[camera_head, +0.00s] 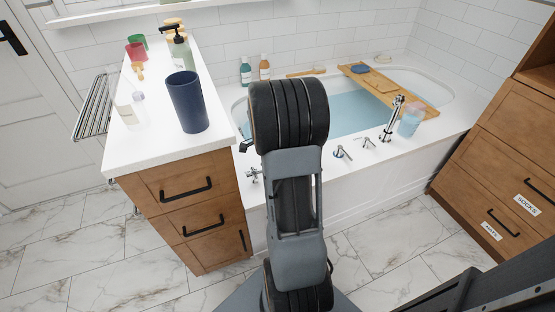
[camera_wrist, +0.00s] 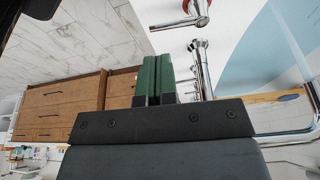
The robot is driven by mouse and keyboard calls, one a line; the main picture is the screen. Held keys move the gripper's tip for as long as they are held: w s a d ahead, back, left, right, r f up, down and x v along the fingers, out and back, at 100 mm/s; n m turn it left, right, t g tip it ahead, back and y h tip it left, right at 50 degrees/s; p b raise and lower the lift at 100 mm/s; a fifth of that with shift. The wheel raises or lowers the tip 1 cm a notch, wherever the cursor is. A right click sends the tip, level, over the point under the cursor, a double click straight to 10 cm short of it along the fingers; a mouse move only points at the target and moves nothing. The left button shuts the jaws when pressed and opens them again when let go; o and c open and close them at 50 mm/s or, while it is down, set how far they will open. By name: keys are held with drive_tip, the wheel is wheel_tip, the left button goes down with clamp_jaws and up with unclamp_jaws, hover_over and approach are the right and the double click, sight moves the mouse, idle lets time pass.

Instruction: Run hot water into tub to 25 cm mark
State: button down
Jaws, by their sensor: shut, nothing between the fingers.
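The white bathtub (camera_head: 455,95) holds pale blue water (camera_head: 350,113); part of the tub is behind my arm in the head view. No 25 cm mark is readable. Chrome fittings stand on the near rim: two lever handles (camera_head: 342,153) (camera_head: 367,142), a hand shower (camera_head: 392,116), and a cross-shaped handle (camera_head: 253,175) left of my arm. In the wrist view my gripper (camera_wrist: 157,76) has its green fingers together and empty. A chrome fitting with a red part (camera_wrist: 190,12) is beyond the fingertips; another chrome fitting (camera_wrist: 201,65) is right of them. I cannot tell whether water runs.
A wooden vanity (camera_head: 185,190) with a white top stands at left, bearing a navy cup (camera_head: 187,102) and several bottles. A wooden tray (camera_head: 420,97) spans the tub. A wooden drawer unit (camera_head: 500,170) stands at right. Marble floor (camera_head: 385,245) is clear in front.

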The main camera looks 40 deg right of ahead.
drive_tip(key=b+x, duration=0.2)
drive_tip(key=x, duration=0.8)
drive_tip(key=shift+w+d, duration=0.1)
drive_tip(key=shift+d, duration=0.1)
